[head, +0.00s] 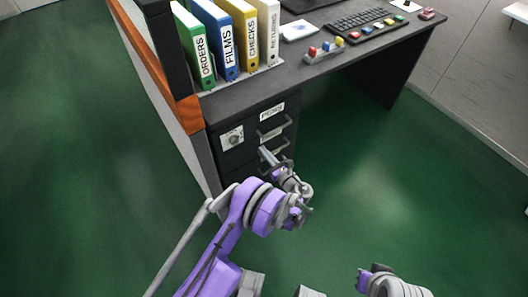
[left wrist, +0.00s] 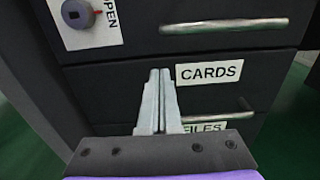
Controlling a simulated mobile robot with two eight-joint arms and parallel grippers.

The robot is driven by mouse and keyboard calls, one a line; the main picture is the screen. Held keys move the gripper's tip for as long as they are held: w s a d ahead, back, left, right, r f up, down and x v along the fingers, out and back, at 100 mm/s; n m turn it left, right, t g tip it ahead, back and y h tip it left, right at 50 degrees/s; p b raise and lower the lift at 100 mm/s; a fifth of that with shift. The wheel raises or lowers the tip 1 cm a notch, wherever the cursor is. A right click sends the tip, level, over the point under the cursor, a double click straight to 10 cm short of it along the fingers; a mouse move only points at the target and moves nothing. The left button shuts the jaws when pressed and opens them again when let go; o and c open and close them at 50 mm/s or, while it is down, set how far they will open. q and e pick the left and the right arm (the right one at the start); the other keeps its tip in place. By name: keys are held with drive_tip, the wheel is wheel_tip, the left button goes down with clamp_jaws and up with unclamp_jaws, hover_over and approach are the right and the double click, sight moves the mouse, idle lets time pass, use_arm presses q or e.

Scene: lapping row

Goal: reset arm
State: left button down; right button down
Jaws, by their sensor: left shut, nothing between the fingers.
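My left gripper (head: 267,156) is in front of the dark drawer unit (head: 235,160) under the desk. In the left wrist view its two grey fingers (left wrist: 160,74) are together with nothing between them. They point at the drawer fronts, just left of the CARDS label (left wrist: 209,72). I cannot tell whether the fingertips touch the drawer front. My left arm (head: 240,215) reaches up from the bottom of the head view. Part of my right arm (head: 395,287) shows at the bottom edge; its gripper is not seen.
Silver drawer handles (left wrist: 225,25) stick out close to the fingers. A round knob (left wrist: 77,13) is on a white plate at upper left. The desk (head: 300,75) carries several binders (head: 228,45), a keyboard (head: 358,19) and coloured buttons (head: 326,47). Green floor (head: 370,190) is clear at right.

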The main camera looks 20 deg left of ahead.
use_arm(q)
drive_tip(key=p+v, duration=0.1)
drive_tip(key=v, duration=0.9)
